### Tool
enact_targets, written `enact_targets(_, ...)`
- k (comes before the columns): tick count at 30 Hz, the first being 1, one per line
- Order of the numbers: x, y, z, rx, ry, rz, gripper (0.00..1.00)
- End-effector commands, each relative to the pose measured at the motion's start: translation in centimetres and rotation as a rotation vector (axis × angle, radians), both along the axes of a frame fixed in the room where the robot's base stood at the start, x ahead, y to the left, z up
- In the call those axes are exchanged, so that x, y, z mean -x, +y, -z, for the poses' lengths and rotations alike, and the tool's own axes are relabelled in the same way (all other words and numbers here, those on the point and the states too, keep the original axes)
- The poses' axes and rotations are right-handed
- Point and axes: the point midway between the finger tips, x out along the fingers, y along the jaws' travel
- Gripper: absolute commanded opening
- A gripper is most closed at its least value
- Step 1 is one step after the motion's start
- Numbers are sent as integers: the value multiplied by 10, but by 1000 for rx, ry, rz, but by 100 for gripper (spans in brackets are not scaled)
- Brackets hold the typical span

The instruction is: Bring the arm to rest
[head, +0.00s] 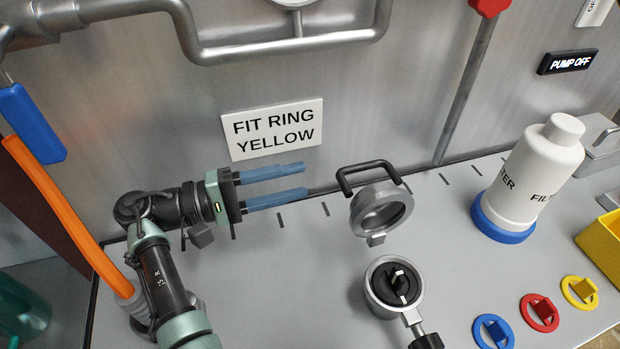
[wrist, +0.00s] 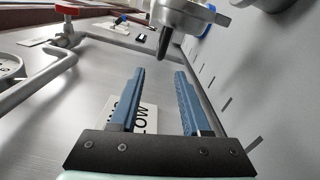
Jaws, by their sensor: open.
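My gripper (head: 305,182) is at the end of my arm, left of centre in the head view, in front of the metal back wall and below the sign. Its two blue fingers are apart, point right, and have nothing between them. In the wrist view my gripper (wrist: 158,72) also shows open and empty. The fingers are to the left of an open metal lid with a black handle (head: 381,212) and do not touch it.
Below the lid is a round metal housing (head: 399,287). A white filter bottle (head: 536,170) stands on a blue ring (head: 500,222). Blue (head: 493,331), red (head: 539,313) and yellow (head: 579,292) rings lie front right. A sign (head: 273,130) reads FIT RING YELLOW. Pipes (head: 290,45) run above.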

Motion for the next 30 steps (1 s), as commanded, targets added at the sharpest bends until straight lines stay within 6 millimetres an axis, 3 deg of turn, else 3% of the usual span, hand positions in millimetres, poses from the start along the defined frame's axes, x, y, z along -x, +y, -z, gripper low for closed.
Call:
enact_targets(19,-3,-4,4,-54,-6,-12,47)
enact_targets(26,-28,-33,30,-461,-103,-117,47)
enact_targets(30,-44,-41,27,-757,-243,-222,47)
